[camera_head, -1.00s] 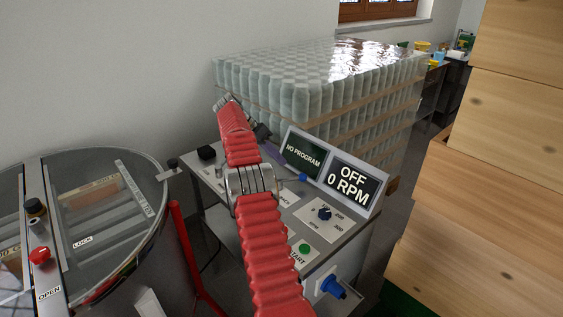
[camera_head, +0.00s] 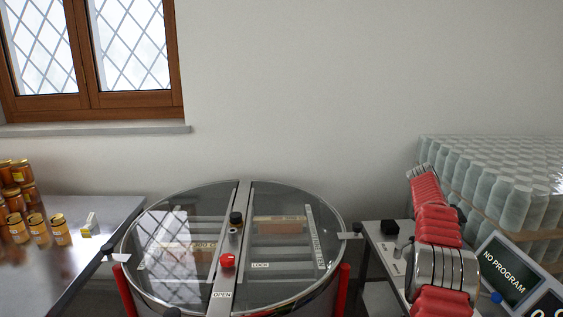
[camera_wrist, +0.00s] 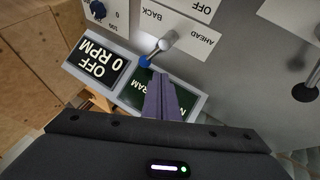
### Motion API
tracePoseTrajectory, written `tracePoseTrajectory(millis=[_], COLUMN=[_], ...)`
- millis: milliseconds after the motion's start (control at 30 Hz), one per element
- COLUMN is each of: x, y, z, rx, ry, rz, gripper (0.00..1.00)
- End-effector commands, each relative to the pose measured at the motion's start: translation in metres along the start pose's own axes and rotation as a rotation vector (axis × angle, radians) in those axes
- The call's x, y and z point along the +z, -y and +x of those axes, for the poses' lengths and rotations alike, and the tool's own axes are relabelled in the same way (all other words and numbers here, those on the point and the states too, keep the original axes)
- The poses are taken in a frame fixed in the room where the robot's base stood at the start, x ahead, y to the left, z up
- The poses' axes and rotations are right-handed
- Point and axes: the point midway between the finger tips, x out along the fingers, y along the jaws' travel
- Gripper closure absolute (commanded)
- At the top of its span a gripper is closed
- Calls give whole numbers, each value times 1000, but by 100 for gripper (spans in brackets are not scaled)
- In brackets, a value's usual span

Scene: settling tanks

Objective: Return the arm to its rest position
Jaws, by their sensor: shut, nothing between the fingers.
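My arm (camera_head: 440,245), with red ribbed sleeves and a metal joint, reaches out over the control stand at the right of the head view. My gripper (camera_wrist: 161,78) shows in the wrist view as two purple fingers pressed together, with nothing between them. The fingers overlap the NO PROGRAM display in the picture, close to a metal lever with a blue tip (camera_wrist: 146,61). I cannot tell whether they touch anything. In the head view the fingers are hidden behind or beyond the arm.
The control stand carries the OFF 0 RPM display (camera_wrist: 100,64). A round glass-lidded tank (camera_head: 180,225) with a red knob (camera_head: 227,261) stands left of my arm. Plastic-wrapped jars (camera_head: 500,185) are stacked behind the stand. Honey jars (camera_head: 60,230) sit on a metal table (camera_head: 105,215).

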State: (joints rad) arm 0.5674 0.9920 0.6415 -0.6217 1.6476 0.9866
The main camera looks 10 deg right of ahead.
Motion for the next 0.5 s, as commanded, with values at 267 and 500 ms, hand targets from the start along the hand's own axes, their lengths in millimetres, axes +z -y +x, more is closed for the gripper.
tracePoseTrajectory(millis=[267,500], x=[29,61], y=[-11,-27], z=[-69,-119], rx=[-117,-215], ry=[-14,-30], rz=[-158,-294], gripper=[100,100])
